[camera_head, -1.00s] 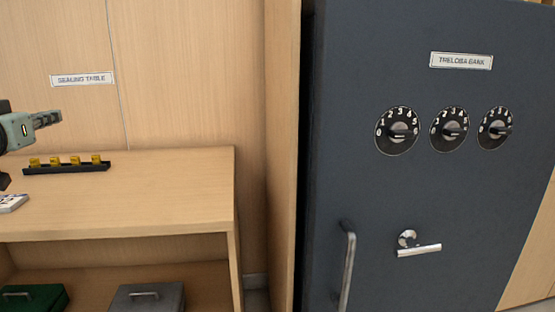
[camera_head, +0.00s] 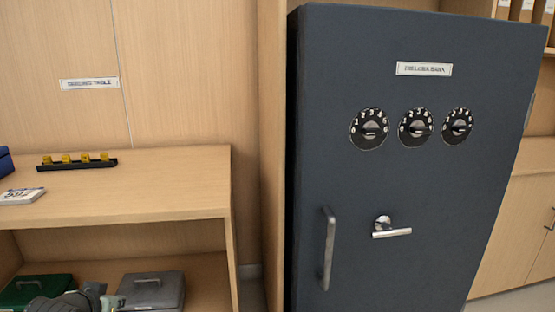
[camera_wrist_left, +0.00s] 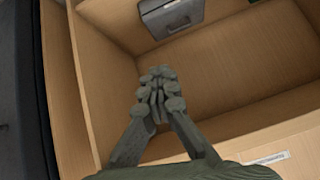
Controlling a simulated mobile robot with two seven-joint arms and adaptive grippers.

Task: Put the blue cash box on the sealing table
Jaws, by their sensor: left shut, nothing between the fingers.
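A blue object (camera_head: 5,163), cut off by the left edge of the head view, sits on the sealing table (camera_head: 170,185); it looks like part of the blue cash box. My left gripper (camera_head: 110,301) is low at the bottom of the head view, in front of the table's lower shelf. In the left wrist view the left gripper (camera_wrist_left: 158,80) is shut and empty, its fingers together. The blue box does not show in that view. My right gripper is not in view.
A green box (camera_head: 38,286) and a grey box (camera_head: 152,288) stand on the lower shelf; the grey one shows in the wrist view (camera_wrist_left: 170,14). A strip with yellow pieces (camera_head: 77,163) and a number card (camera_head: 22,196) lie on the tabletop. A dark safe (camera_head: 400,190) stands right.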

